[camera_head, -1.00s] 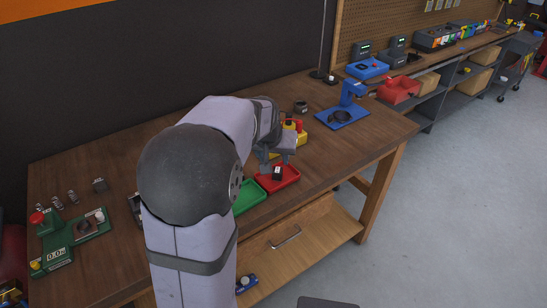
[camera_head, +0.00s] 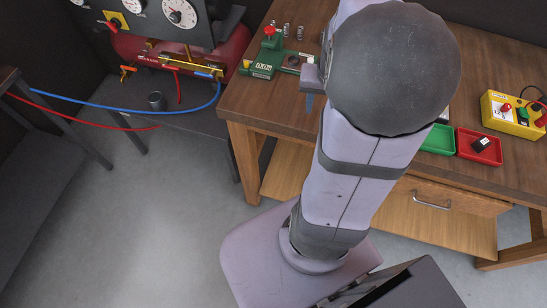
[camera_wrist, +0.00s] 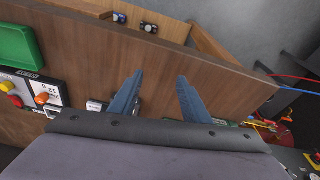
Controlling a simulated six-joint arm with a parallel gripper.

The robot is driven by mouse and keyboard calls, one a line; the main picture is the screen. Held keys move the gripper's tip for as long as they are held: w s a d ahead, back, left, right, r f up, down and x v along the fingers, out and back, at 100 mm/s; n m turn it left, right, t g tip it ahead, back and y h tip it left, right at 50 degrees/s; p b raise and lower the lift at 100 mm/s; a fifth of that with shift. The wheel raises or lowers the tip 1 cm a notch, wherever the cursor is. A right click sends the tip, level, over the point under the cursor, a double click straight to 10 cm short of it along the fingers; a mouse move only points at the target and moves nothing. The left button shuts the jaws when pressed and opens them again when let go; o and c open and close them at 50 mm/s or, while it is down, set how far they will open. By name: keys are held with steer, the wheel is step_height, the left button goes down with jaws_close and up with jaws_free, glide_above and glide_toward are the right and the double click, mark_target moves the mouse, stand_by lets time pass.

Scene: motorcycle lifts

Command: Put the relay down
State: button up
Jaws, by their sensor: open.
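The relay (camera_head: 482,144), a small black block with a white mark, lies in the red tray (camera_head: 464,152) at the right of the head view. My gripper (camera_head: 309,102) is well to the left of it, over the bench's front edge beside the green test station. Its two blue fingers also show in the wrist view (camera_wrist: 160,76), spread apart with nothing between them. The relay and red tray are not visible in the wrist view. My arm hides the middle of the bench in the head view.
The green tray (camera_head: 438,138) adjoins the red one; a yellow box (camera_head: 512,115) stands to its right. The green test station (camera_head: 266,66) and several small metal parts (camera_head: 287,30) sit at the bench's left. A red compressor (camera_head: 225,55) with hoses stands beyond.

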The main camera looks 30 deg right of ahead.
steer(key=s+a+f+n, duration=0.1)
steer(key=a+n, duration=0.1)
steer(key=a, duration=0.4)
steer(key=s+a+f+n+g+y, duration=0.1)
steer(key=s+a+n, duration=0.1)
steer(key=a, duration=0.5)
steer(key=s+a+f+n+g, duration=0.1)
steer(key=s+a+n, duration=0.1)
steer(key=a, duration=0.4)
steer(key=shift+s+a+f+n, duration=0.2)
steer(key=shift+a+f+n, duration=0.15)
steer(key=shift+n, duration=0.25)
